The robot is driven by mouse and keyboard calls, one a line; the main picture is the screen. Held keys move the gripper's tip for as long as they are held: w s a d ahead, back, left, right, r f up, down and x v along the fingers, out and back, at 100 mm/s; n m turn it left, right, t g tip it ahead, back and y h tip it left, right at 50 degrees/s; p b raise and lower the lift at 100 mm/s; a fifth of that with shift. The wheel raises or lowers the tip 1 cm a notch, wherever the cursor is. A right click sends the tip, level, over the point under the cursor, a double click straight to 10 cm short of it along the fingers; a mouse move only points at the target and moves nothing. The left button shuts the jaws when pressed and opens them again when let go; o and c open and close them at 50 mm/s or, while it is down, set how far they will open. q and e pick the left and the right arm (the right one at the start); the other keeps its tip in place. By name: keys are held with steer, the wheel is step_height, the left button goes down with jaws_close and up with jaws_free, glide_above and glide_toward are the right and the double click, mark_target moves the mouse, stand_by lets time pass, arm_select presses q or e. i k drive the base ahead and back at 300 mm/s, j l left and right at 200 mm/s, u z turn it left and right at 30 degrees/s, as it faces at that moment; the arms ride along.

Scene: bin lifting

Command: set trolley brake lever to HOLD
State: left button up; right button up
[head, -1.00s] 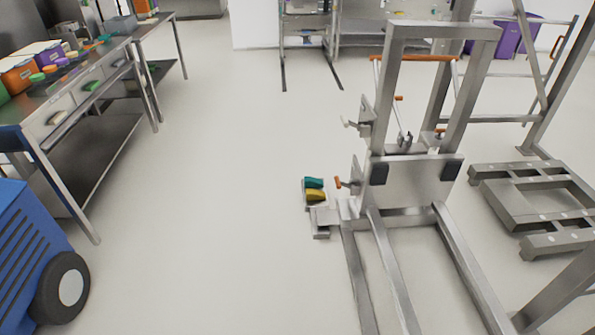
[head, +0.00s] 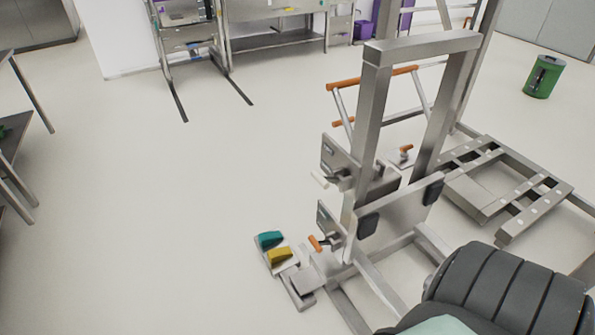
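The lifting trolley (head: 372,115) stands right of centre in the head view, an upright steel frame with low legs. A small lever with an orange grip (head: 315,243) sticks out from a plate low on its left side. A second lever with a pale grip (head: 320,180) sits on a plate above it. I cannot read any HOLD mark, nor tell which lever is the brake. A teal pedal (head: 270,240) and a yellow pedal (head: 279,256) lie at the trolley's lower left. Neither of my grippers is in view.
A dark rounded part of my own arm covers the bottom right. A pallet-like steel frame (head: 467,206) lies right of the trolley, with a green bin (head: 543,77) beyond. Steel shelving (head: 186,20) stands at the back. The floor left of the trolley is clear.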

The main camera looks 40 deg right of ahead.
mark_target(317, 244)
steer(key=i+z, duration=0.4)
steer(key=i+j+z, duration=0.15)
steer(key=z, duration=0.25)
steer(key=i+j+z, duration=0.35)
steer(key=k+l, duration=0.05)
steer(key=l, duration=0.05)
